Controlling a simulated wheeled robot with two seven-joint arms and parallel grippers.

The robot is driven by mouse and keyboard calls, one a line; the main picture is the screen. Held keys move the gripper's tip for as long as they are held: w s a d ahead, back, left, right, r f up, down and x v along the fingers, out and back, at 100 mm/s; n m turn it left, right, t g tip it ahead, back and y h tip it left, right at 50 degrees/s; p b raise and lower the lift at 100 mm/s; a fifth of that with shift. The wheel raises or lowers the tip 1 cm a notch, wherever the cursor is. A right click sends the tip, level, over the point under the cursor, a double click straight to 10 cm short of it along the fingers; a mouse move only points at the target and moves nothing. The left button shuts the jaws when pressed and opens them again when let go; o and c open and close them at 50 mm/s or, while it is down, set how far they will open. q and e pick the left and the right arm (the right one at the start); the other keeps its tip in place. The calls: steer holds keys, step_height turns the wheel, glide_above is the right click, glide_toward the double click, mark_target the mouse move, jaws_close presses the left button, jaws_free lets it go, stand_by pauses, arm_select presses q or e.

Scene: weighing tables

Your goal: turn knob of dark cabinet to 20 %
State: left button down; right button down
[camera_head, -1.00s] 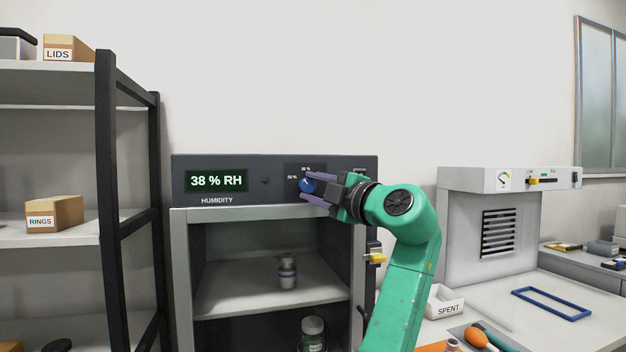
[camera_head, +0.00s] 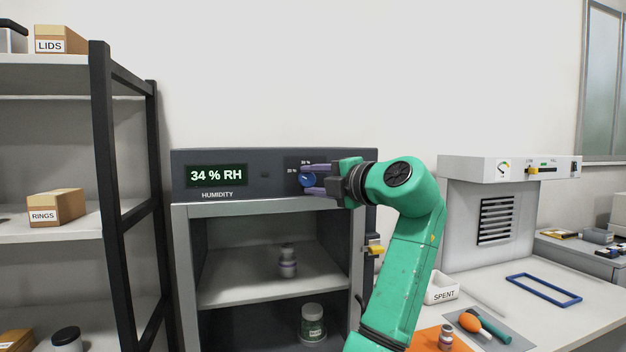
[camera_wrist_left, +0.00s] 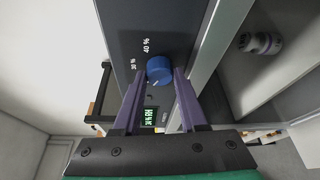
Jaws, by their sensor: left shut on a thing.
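The dark cabinet (camera_head: 275,166) stands against the wall, and its lit display (camera_head: 217,176) reads 34 % RH over the word HUMIDITY. The blue knob (camera_head: 308,181) is at the right of its front panel, with small percent marks around it. My left gripper (camera_head: 305,180) is shut on the knob, one purple finger above and one below. In the left wrist view the knob (camera_wrist_left: 159,70) sits between the fingertips, with a pale pointer line and marks for 30 % and 40 % beside it. My right gripper is not in view.
Below the panel the cabinet is open, with a small grey jar (camera_head: 288,263) on its shelf and a green-labelled jar (camera_head: 312,322) beneath. A dark-framed rack (camera_head: 103,180) stands close on the left. A bench with a white tray marked SPENT (camera_head: 441,288) is at right.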

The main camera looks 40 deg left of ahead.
arm_select(q)
steer(key=shift+r, duration=0.2)
steer(key=c, duration=0.6)
jaws_free()
steer(key=shift+o, duration=0.8)
steer(key=shift+w+f, duration=0.1)
steer(key=shift+f, duration=0.05)
steer(key=shift+f, duration=0.1)
